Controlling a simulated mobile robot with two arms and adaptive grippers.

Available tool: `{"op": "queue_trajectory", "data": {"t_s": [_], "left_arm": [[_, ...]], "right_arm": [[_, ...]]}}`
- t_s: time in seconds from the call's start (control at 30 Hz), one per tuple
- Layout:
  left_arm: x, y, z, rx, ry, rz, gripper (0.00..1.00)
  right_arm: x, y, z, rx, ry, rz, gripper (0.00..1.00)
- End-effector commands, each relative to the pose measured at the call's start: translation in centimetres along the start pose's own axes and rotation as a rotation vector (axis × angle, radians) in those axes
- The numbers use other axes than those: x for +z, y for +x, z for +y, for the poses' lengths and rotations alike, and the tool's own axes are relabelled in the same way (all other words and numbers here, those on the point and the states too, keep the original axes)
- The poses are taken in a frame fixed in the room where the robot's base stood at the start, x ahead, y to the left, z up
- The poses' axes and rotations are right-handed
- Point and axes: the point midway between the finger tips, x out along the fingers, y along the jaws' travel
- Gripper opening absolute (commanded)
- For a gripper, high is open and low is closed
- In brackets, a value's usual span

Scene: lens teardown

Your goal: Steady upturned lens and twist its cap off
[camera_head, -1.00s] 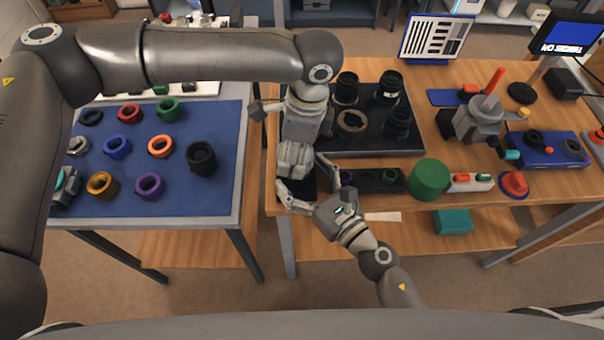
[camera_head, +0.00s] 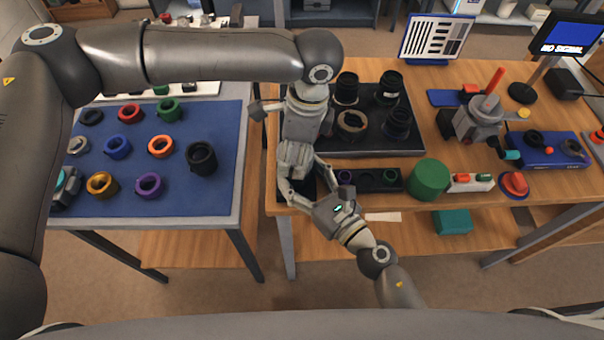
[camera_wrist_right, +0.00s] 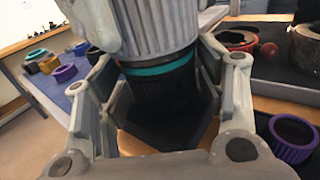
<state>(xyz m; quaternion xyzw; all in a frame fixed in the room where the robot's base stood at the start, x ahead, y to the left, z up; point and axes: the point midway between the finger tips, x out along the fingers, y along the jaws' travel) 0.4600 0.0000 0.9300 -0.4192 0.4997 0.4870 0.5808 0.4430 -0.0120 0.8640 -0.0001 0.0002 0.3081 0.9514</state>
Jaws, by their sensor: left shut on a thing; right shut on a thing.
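The upturned lens (camera_wrist_right: 165,90) stands at the near left corner of the right table, dark and ribbed with a teal ring (camera_wrist_right: 160,66). In the head view the grippers mostly hide it. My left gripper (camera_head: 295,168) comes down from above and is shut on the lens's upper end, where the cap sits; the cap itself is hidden. It also fills the top of the right wrist view (camera_wrist_right: 155,28). My right gripper (camera_head: 303,186) reaches in from the near side, its fingers on either side of the lens body below the left gripper, shut on it.
A black tray (camera_head: 345,147) with several upright lenses lies behind. A dark strip holder (camera_head: 405,182) with small rings and a green cylinder (camera_head: 428,180) stand right of my right gripper. A blue mat (camera_head: 215,120) with several coloured rings covers the left table.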

Motion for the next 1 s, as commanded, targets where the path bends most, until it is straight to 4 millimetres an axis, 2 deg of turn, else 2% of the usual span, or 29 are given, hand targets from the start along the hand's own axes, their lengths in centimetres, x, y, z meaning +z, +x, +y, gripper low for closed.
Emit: {"op": "queue_trajectory", "data": {"t_s": [0.1,0.4,0.77,1.0], "left_arm": [[0.0,0.0,-0.03,-0.001,-0.001,0.0,0.42],[-0.03,0.02,0.0,0.032,-0.206,0.001,0.41],[0.0,0.02,0.0,0.038,-0.25,0.0,0.41],[0.01,0.02,0.02,0.067,-0.438,-0.001,0.41]], "right_arm": [[-0.02,-0.02,-0.02,-0.001,0.0,0.0,0.25],[-0.03,-0.02,-0.03,-0.001,0.0,0.001,0.25],[-0.04,-0.02,-0.04,-0.001,0.0,0.001,0.25],[-0.05,-0.02,-0.05,-0.001,0.0,0.001,0.25]]}}
